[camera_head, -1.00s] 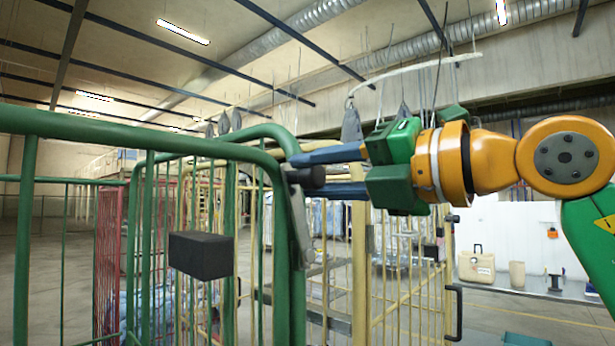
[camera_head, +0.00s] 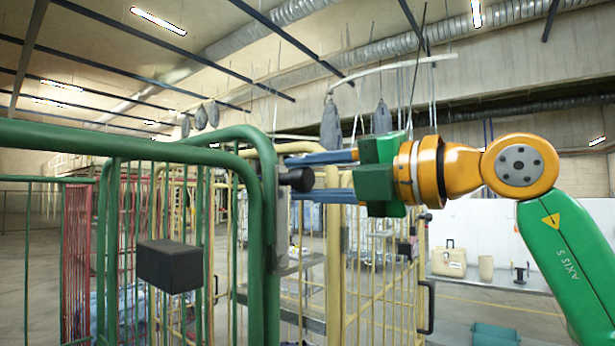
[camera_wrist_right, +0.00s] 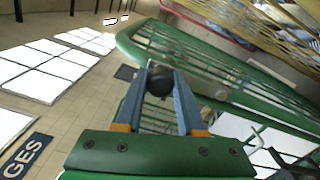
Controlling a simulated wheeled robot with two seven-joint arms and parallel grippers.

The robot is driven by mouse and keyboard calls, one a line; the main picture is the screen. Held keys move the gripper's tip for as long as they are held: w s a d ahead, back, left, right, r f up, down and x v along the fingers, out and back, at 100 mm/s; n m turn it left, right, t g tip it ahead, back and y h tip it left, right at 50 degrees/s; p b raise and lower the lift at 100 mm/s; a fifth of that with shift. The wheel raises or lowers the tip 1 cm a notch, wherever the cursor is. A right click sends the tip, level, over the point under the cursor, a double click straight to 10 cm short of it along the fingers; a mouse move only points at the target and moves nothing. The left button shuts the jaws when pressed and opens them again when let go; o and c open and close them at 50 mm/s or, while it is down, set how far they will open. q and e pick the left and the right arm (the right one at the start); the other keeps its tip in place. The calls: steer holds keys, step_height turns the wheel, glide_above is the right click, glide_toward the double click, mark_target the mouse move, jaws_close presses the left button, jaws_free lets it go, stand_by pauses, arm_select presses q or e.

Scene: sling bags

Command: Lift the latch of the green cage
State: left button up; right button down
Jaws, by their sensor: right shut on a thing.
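The green cage (camera_head: 264,240) stands close in front of me, its thick rounded tubes filling the left and middle of the head view. A black latch knob (camera_head: 300,179) sticks out beside its corner post, with a grey metal strip below it. My right gripper (camera_head: 291,178) reaches in from the right, its two blue fingers level, one above and one below the knob. In the right wrist view the black knob (camera_wrist_right: 160,81) sits between the blue fingertips (camera_wrist_right: 160,88), and the gripper is shut on it. My left gripper is not in view.
A dark block (camera_head: 169,266) sits on the near side of the green cage. Yellow cages (camera_head: 335,270) and a red cage (camera_head: 77,240) stand behind. Grey bags (camera_head: 331,125) hang from an overhead rail. A shelf (camera_head: 500,288) with a beige case (camera_head: 449,261) stands at right.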

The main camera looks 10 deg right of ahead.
steer(key=shift+r, duration=0.1)
steer(key=c, duration=0.6)
jaws_free()
steer(key=shift+o, duration=0.4)
steer(key=shift+w, duration=0.15)
steer(key=b+v, duration=0.2)
steer(key=v, duration=0.5)
